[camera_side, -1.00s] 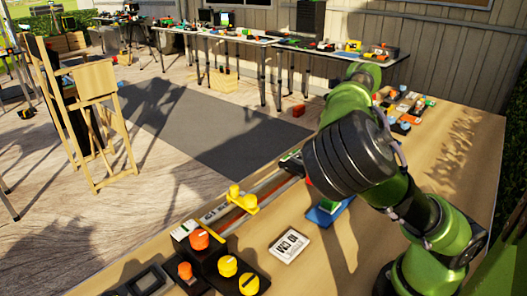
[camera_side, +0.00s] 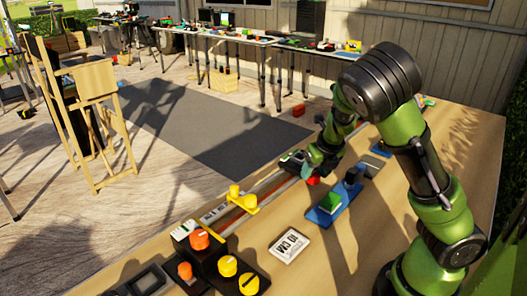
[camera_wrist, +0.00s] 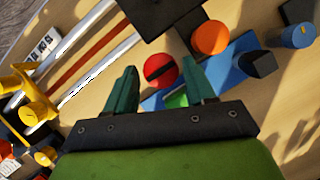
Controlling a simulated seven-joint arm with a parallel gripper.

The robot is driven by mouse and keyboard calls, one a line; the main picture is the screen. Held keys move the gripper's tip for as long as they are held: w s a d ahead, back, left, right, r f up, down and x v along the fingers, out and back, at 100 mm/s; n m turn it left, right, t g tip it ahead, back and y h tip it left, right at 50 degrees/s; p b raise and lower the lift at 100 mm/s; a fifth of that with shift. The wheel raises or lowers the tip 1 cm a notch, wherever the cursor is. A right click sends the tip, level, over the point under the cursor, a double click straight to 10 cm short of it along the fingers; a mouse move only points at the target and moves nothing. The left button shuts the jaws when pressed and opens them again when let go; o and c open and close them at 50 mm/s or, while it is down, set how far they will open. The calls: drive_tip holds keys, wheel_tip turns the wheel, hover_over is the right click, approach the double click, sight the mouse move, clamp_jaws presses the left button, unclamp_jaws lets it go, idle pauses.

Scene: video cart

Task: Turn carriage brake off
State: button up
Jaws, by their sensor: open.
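A round red knob (camera_wrist: 160,71) with a dark slot shows between my gripper's fingers in the wrist view; in the side view the red piece (camera_side: 313,180) is just below the hand. My gripper (camera_wrist: 162,72) is open, one finger on each side of the red knob in the picture. I cannot tell whether the fingers are around it or above it. A dark block (camera_wrist: 160,15) with an orange knob (camera_wrist: 210,37) lies just beyond. My gripper (camera_side: 312,166) is over the far end of the rails (camera_wrist: 95,70). No label shows which part is the carriage brake.
A blue base (camera_side: 325,216) with a green block (camera_side: 331,202) and a dark knob (camera_side: 352,175) lies beside the hand. A yellow piece (camera_side: 243,199) stands over the rails' near part. A white card (camera_side: 289,245) and orange and yellow knobs are nearer. Bare table lies between the card and my arm.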

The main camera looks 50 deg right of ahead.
drive_tip(key=shift+w+d+f, duration=0.15)
drive_tip(key=shift+w+f, duration=0.05)
drive_tip(key=shift+f, duration=0.35)
drive_tip(key=c, duration=0.8)
